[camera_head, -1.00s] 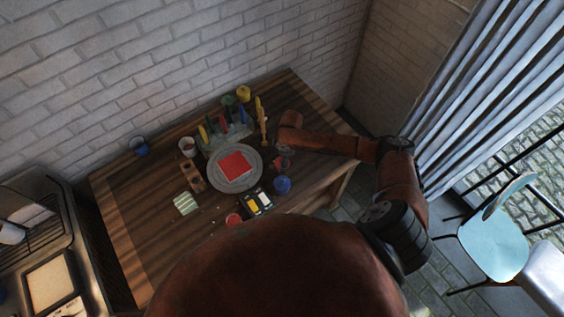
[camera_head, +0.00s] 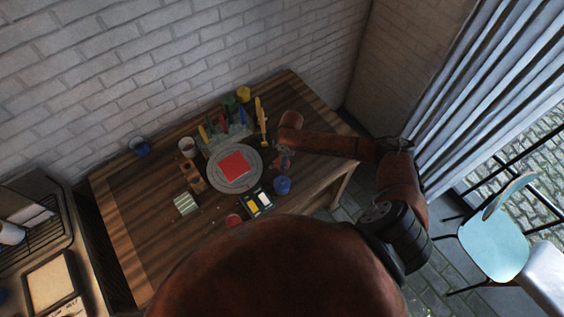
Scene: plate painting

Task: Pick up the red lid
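A small round red item (camera_head: 233,220) sits at the table's near edge, and I cannot tell whether it is the red lid or a red pot. A small patch of red (camera_head: 279,163) also shows by my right gripper (camera_head: 283,157), too small to make out. My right gripper points down over the right part of the table, just behind a blue pot (camera_head: 282,185). Its fingers are too small and dark to tell open from shut, or whether they touch the red. My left gripper is not in view.
A grey round stand (camera_head: 217,180) bears a red square (camera_head: 235,164). Behind it is a rack of coloured bottles (camera_head: 239,133); a yellow upright item (camera_head: 261,115) stands near my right forearm. A paint box (camera_head: 257,203) lies in front. The table's left part (camera_head: 135,205) is mostly clear.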

